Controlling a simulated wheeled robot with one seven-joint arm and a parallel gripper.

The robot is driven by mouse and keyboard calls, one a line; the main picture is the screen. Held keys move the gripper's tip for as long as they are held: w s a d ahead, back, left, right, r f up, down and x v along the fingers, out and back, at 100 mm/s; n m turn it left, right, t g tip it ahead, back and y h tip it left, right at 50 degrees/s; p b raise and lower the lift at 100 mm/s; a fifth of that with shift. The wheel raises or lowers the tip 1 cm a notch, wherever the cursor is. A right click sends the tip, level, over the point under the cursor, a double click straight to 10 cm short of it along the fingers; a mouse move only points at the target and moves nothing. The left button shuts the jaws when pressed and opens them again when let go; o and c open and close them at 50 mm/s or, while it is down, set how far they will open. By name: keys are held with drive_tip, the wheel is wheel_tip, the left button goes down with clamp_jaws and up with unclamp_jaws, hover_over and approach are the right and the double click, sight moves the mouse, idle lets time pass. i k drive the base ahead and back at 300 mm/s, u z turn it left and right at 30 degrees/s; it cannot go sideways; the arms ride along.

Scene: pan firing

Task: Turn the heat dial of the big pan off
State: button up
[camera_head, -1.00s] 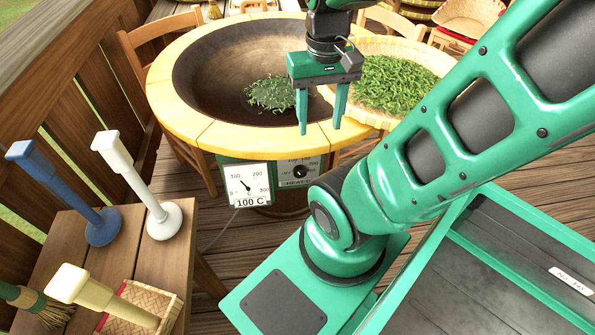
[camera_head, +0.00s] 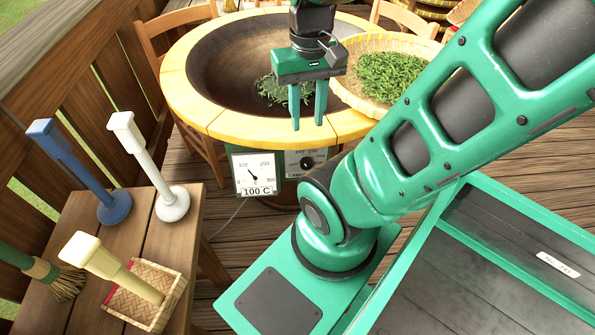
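The big pan (camera_head: 205,65) is a dark bowl in a yellow wooden rim, with green leaves (camera_head: 272,90) at its bottom. The heat dial (camera_head: 307,163) is a black knob on a dark panel below the rim, partly hidden by my arm. Its pointer is too small to read. Beside it on the left a white gauge (camera_head: 253,175) reads 100 C. My gripper (camera_head: 308,124) points down over the pan's front rim, above the dial and apart from it. Its two fingers are spread with nothing visible between them.
A woven basket (camera_head: 352,47) of leaves stands at the pan's right. A wooden bench (camera_head: 128,232) at left holds a blue-handled (camera_head: 70,168), a white-handled (camera_head: 150,165) and a cream-handled tool (camera_head: 110,262), the last in a small basket. Chairs surround the pan.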

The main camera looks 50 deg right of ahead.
sight(306, 162)
drive_tip(key=k, duration=2.1)
drive_tip(key=z, duration=0.8)
drive_tip(key=i, duration=1.55)
